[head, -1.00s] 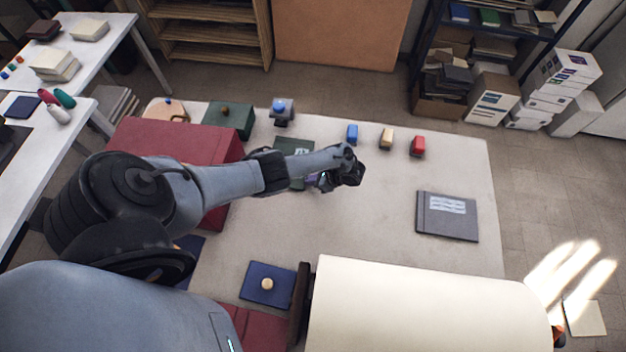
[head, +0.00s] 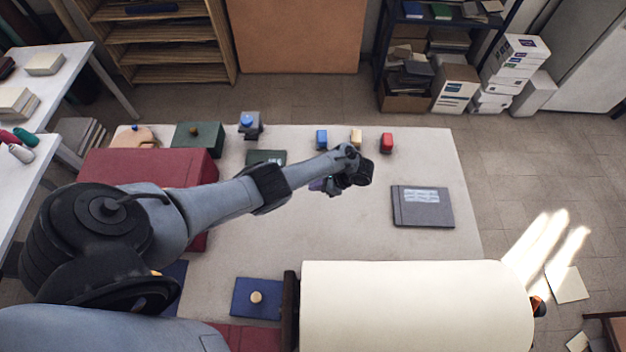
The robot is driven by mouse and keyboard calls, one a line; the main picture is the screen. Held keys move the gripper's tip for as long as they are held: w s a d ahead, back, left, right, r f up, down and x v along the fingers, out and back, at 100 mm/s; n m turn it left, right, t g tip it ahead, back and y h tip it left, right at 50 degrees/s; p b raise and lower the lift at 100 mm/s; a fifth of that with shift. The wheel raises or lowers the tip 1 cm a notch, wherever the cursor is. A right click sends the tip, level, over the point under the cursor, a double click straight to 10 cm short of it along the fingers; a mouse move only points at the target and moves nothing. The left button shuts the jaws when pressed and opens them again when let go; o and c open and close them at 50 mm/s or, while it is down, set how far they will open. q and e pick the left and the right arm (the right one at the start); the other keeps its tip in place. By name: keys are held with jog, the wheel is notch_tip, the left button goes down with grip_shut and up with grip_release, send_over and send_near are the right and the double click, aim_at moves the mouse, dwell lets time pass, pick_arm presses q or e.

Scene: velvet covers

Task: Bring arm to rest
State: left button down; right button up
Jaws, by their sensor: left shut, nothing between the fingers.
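My left arm comes in from the left and reaches over the pale table (head: 350,220). My left gripper (head: 326,186) is above the middle of the table, with its fingers pointing down and left. It is shut and empty, and partly hidden by my own wrist. My right gripper is not in view.
A red box (head: 150,167), a green box (head: 198,138), a dark green book (head: 266,157) and a grey book (head: 423,208) are on the table. Small blue (head: 321,139), tan (head: 356,138) and red (head: 387,142) pieces line the back.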

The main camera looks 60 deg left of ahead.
pick_arm(q)
jog(key=d+t, duration=0.1)
jog(key=d, duration=0.1)
jog(key=s+d+f+h, duration=0.1)
jog(key=d, duration=0.2)
jog(key=d+f+n+t+p, duration=0.1)
jog(key=d, duration=0.2)
jog(key=shift+s+t, duration=0.3)
jog(key=s+d+r+n+t+h, duration=0.1)
jog(key=s+d+r+t+h, duration=0.1)
jog(key=s+d+r, duration=0.3)
jog(key=s+d+r+n+t+h+p, duration=0.1)
jog(key=s+r, duration=0.3)
jog(key=r, duration=0.4)
jog(key=s+d+r+n+t+h, duration=0.2)
jog(key=s+d+r+n+t, duration=0.1)
jog(key=r, duration=0.6)
jog(key=shift+s+d+n+t+p, duration=0.4)
jog(key=shift+s+d+t, duration=0.3)
jog(key=shift+s, duration=0.5)
jog(key=shift+f, duration=0.1)
